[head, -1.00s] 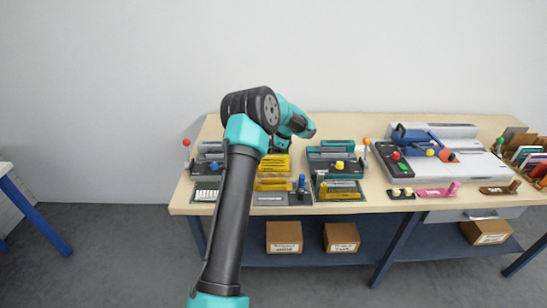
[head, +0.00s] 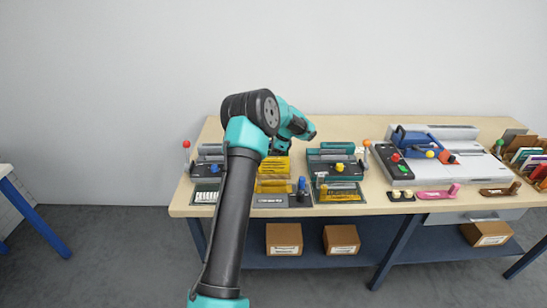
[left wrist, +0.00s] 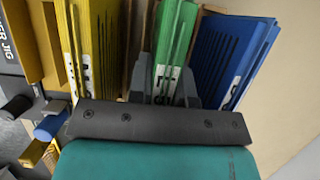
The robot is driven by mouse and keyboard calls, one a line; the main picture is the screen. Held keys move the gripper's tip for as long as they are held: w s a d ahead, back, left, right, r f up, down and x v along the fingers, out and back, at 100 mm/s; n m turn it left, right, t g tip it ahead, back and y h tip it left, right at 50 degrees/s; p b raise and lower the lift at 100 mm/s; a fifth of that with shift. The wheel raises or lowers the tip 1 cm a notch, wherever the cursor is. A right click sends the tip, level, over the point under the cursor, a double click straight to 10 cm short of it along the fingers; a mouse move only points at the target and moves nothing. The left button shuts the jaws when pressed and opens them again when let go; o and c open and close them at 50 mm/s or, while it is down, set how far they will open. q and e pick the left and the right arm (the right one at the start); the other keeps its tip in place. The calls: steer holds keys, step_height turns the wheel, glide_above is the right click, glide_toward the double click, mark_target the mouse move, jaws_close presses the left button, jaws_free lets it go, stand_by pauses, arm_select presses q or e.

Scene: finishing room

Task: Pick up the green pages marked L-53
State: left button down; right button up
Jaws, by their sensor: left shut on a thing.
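The green pages (left wrist: 174,40) stand upright in the left wrist view, with a white label near their lower end; its marking is too small and partly covered to read surely. My left gripper (left wrist: 166,88) is shut on them, one grey finger on each side. Yellow pages (left wrist: 95,40) stand to their left and blue pages (left wrist: 232,55) to their right. In the head view my left arm reaches over the bench and its gripper (head: 281,147) is mostly hidden behind its own links; the green pages cannot be made out there. My right gripper is not in view.
The bench (head: 345,123) carries a yellow jig (head: 273,167), a teal and grey device (head: 336,162) and a larger white machine (head: 455,165). Colored pages stand in a rack at the right end (head: 527,155). Cardboard boxes (head: 284,239) sit on the lower shelf.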

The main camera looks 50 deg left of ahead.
arm_select(q)
step_height(320, 180, up, 10)
steer(key=shift+r, duration=0.15)
stand_by(0.4)
stand_by(0.3)
